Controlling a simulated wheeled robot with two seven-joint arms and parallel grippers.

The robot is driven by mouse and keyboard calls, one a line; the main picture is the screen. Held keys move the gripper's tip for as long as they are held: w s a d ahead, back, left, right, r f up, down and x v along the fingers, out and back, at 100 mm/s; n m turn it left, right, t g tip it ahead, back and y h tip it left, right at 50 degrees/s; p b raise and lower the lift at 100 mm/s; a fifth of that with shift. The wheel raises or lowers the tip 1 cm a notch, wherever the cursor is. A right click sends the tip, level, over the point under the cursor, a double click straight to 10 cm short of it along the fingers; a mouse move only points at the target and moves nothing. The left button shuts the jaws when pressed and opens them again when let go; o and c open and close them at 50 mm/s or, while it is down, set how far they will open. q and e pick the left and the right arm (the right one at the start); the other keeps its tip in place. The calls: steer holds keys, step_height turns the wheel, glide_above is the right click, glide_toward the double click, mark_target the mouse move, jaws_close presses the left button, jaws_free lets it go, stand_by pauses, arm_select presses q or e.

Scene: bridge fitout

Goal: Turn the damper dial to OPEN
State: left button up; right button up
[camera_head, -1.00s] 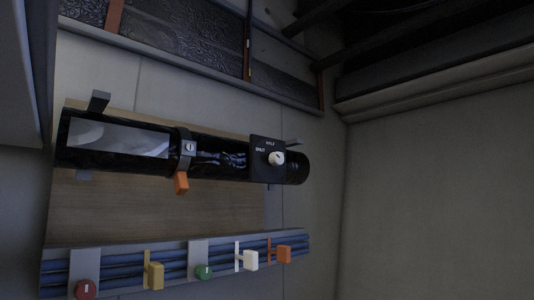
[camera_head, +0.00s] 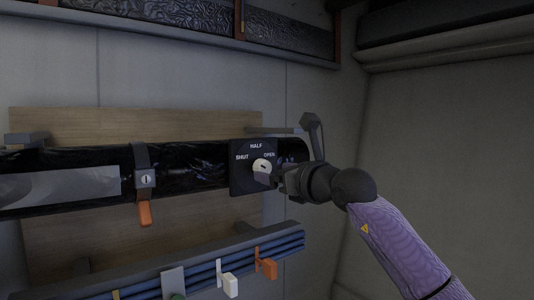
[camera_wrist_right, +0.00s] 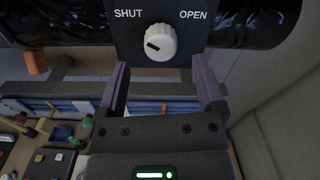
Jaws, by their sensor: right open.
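The damper dial is a round white knob (camera_head: 262,166) on a black plate (camera_head: 240,183) marked SHUT, HALF and OPEN, mounted on the black duct. In the right wrist view the knob (camera_wrist_right: 161,42) has a dark mark on its left side, the side of the SHUT label. My right gripper (camera_head: 268,180) is at the plate's lower right in the head view, partly covering the knob's surroundings. In the wrist view its two fingers (camera_wrist_right: 163,82) are open and apart, with the knob just beyond their tips and nothing between them. My left gripper is not in view.
The black duct (camera_head: 85,185) runs along a wooden board (camera_head: 130,122), with an orange-handled clamp (camera_head: 144,213) left of the dial. A grey bracket (camera_head: 312,132) stands close above my right gripper.

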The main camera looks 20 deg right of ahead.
mark_target(261, 167)
steer(key=shift+p+x, duration=0.55)
steer(key=shift+x, duration=0.6)
steer(key=shift+w, duration=0.15)
steer(key=shift+c, duration=0.3)
jaws_close()
